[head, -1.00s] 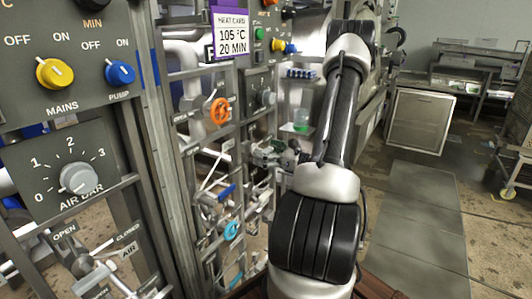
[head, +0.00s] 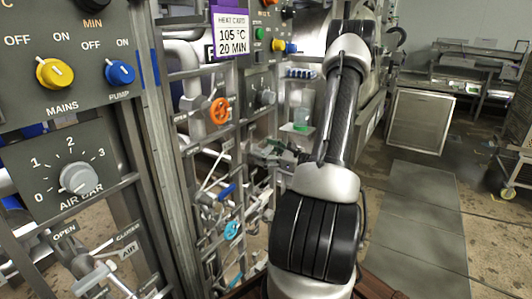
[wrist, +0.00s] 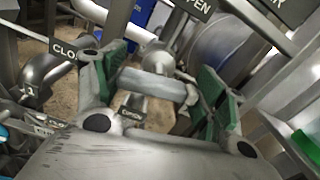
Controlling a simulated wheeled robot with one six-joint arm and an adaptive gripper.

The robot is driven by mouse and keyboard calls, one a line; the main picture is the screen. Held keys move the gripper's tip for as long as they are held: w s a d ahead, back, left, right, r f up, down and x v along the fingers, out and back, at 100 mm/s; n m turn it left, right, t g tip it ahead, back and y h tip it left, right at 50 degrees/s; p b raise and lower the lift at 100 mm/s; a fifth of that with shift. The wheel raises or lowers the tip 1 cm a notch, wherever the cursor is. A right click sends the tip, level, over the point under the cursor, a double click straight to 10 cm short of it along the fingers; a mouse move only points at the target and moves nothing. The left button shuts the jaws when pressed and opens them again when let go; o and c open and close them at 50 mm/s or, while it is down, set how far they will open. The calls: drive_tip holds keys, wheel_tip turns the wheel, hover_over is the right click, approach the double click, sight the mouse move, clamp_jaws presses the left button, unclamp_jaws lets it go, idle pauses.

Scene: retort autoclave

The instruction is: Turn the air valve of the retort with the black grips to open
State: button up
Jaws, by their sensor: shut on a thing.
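In the wrist view, a pale grey valve handle (wrist: 152,84) lies crosswise between the green-padded fingers of my gripper (wrist: 160,86), which is shut on it. An OPEN plate (wrist: 196,6) shows above the handle and a partly cut-off CLOSED plate (wrist: 66,50) to its left. In the head view my gripper (head: 272,152) is small at the far panel, and the handle it holds cannot be made out there. I cannot make out any black grips. A separate air valve (head: 92,275) with its AIR plate (head: 128,249) is on the near panel, away from my gripper.
A heat card (head: 231,31) hangs above. Open floor (head: 415,215) lies to the right.

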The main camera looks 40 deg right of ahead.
drive_tip(key=n, duration=0.4)
drive_tip(key=shift+a+n, duration=0.1)
drive_tip(key=shift+n, duration=0.2)
drive_tip(key=n, duration=0.3)
drive_tip(key=shift+f+n, duration=0.1)
drive_tip(key=shift+n, duration=0.2)
drive_tip(key=n, duration=0.3)
drive_tip(key=shift+n, duration=0.3)
drive_tip(key=shift+a+f+n, duration=0.1)
drive_tip(key=shift+f+n, duration=0.05)
drive_tip(key=shift+n, duration=1.75)
drive_tip(key=shift+s, duration=0.1)
drive_tip(key=o, duration=1)
drive_tip(key=v, duration=1.2)
